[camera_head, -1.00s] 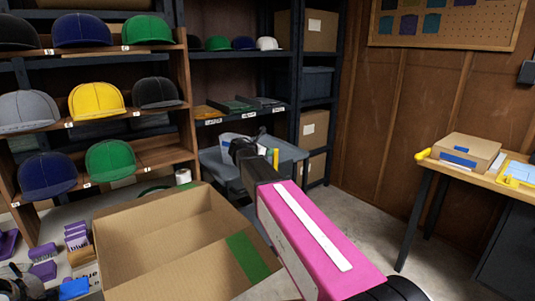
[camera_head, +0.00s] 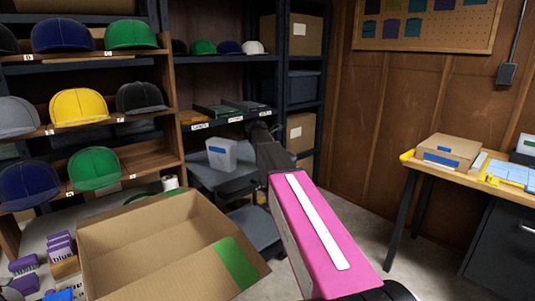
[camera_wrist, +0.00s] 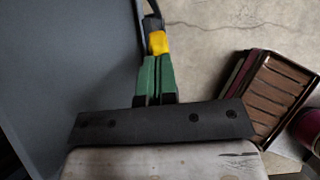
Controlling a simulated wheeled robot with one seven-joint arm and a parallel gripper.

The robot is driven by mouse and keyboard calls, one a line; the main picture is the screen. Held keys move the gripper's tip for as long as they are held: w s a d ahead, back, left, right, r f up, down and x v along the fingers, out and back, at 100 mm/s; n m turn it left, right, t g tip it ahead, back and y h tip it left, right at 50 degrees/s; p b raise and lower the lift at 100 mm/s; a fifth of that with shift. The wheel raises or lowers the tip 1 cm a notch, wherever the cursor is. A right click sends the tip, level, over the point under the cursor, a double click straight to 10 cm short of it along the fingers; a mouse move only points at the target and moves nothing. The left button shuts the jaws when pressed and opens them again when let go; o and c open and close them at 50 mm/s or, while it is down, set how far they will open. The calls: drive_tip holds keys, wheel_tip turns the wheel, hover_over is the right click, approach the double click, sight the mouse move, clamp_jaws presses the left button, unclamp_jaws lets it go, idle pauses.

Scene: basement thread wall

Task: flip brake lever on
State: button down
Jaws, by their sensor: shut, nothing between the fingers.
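My gripper (camera_wrist: 157,62) has green fingers that show close together in the wrist view, shut and empty. A small yellow piece (camera_wrist: 157,42) with a black stem above it shows right at the fingertips; it may be the brake lever. I cannot tell whether the fingers touch it. In the head view the dark end of my arm (camera_head: 262,132) reaches over a grey cart (camera_head: 216,180), and the finger ends are hidden. No lever can be made out in the head view.
An open cardboard box (camera_head: 130,235) stands in front, left of my arm. Shelves of caps (camera_head: 80,107) fill the left, and a dark rack (camera_head: 304,80) stands behind. A wooden table (camera_head: 508,190) is at right. Brown slotted cases (camera_wrist: 275,95) lie right of my fingers.

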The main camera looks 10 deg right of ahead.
drive_tip(key=shift+w+d+f, duration=0.2)
drive_tip(key=shift+w+d, duration=0.05)
drive_tip(key=shift+d, duration=0.2)
idle(0.3)
drive_tip(key=shift+s+a+r, duration=0.1)
drive_tip(key=shift+a+r, duration=0.15)
drive_tip(key=shift+a, duration=0.05)
drive_tip(key=v, duration=1.3)
drive_tip(key=shift+r, duration=0.15)
